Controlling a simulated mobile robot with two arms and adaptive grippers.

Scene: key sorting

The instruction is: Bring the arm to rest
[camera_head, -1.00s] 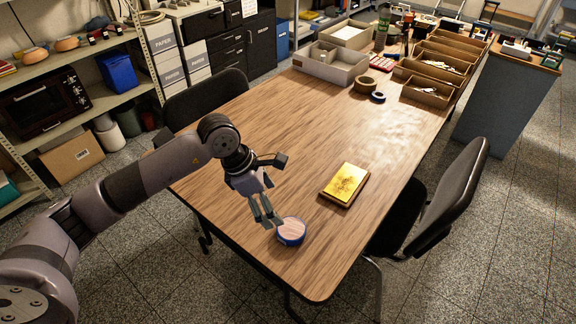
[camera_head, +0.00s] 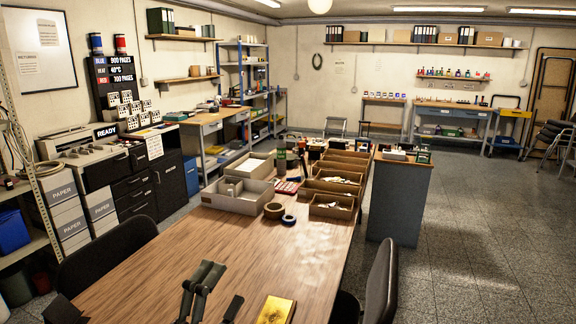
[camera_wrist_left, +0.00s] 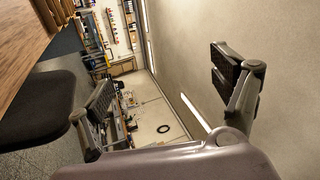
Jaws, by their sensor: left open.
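My left gripper (camera_head: 222,284) shows at the bottom edge of the head view, raised over the near part of the wooden table (camera_head: 190,245). Its dark fingers are spread and hold nothing. In the left wrist view the open fingers of the left gripper (camera_wrist_left: 168,88) stand wide apart with only the distant room between them. The rest of the left arm is cut off below the head view. My right gripper is not in view.
A gold pad (camera_head: 277,310) lies on the table to the right of the gripper. Grey trays (camera_head: 238,203), tape rolls (camera_head: 274,210) and cardboard bins (camera_head: 332,212) stand farther back. Black chairs flank the table, left (camera_head: 105,255) and right (camera_head: 382,285).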

